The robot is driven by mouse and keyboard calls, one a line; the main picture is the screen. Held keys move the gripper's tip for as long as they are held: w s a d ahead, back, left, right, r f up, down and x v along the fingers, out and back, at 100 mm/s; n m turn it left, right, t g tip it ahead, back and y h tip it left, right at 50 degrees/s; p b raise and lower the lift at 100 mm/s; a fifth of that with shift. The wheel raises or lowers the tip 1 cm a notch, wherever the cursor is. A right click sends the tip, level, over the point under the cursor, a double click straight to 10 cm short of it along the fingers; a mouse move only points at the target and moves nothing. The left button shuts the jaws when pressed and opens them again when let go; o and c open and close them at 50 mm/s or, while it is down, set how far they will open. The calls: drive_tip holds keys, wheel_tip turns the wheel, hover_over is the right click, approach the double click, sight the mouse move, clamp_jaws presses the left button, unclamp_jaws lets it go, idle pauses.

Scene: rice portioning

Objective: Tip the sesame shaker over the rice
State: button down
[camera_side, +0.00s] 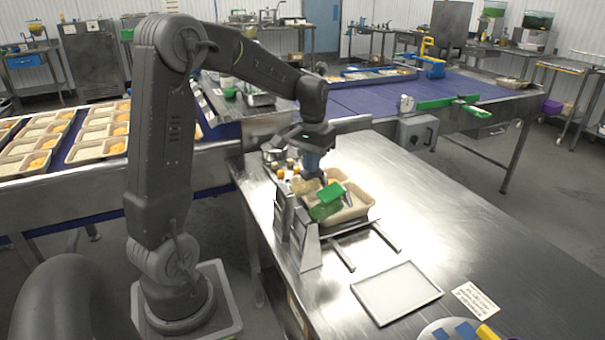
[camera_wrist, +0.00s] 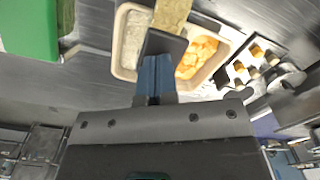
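A tan, speckled body, which I take as the sesame shaker (camera_wrist: 173,12), sticks out beyond that dark piece. In the side view the shaker (camera_side: 303,186) is small and looks tilted; its outlet is hidden. In the wrist view the tray (camera_wrist: 117,55) has white rice (camera_wrist: 133,38) in one compartment and orange pieces (camera_wrist: 197,55) in the other.
Green block-like parts (camera_side: 327,205) stand beside the gripper, partly in front of the tray. Metal uprights (camera_side: 300,230) stand at the table's left edge. A rack of small cups (camera_wrist: 250,65) lies beyond the tray.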

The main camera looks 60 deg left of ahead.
drive_tip(key=shift+s+r, duration=0.25)
drive_tip(key=shift+r, duration=0.6)
drive_tip(key=shift+s+r, duration=0.2)
drive_tip(key=shift+r, duration=0.65)
wheel_tip(320, 180, up, 6)
drive_tip(key=shift+f, duration=3)
drive_tip(key=shift+f, duration=0.15)
